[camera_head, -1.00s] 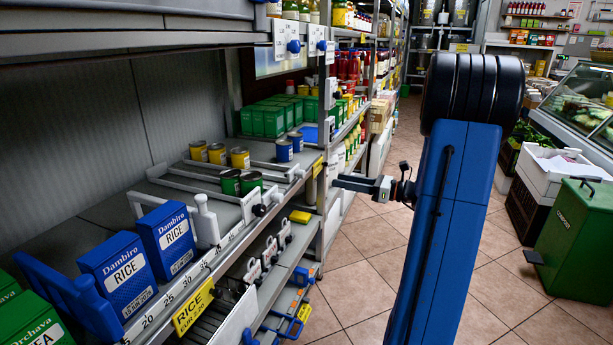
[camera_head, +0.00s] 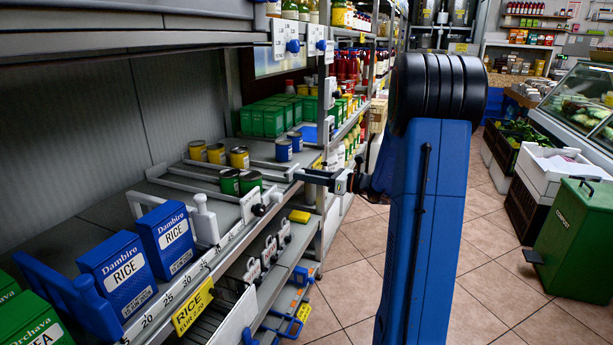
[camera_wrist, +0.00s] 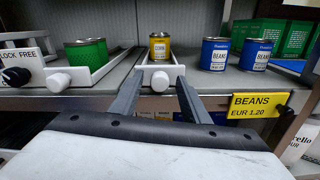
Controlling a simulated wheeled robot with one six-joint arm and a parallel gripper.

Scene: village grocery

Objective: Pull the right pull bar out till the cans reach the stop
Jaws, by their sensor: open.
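The right pull bar, a white channel, is on the shelf; its wall shows in the head view (camera_head: 216,174) and its front in the wrist view (camera_wrist: 178,71). My gripper (camera_head: 298,174) is open at the shelf edge. In the wrist view its fingers (camera_wrist: 160,77) lie on either side of the knob, with gaps visible; exact depth cannot be told.
A left bar with green cans (camera_head: 240,182) and its own knob (camera_wrist: 58,79) lies beside it. A LOCK/FREE plate (camera_wrist: 20,65) stands farther left. Blue bean cans (camera_wrist: 214,54) and a yellow price tag (camera_wrist: 258,105) are to the right. The tiled floor (camera_head: 490,270) is clear.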

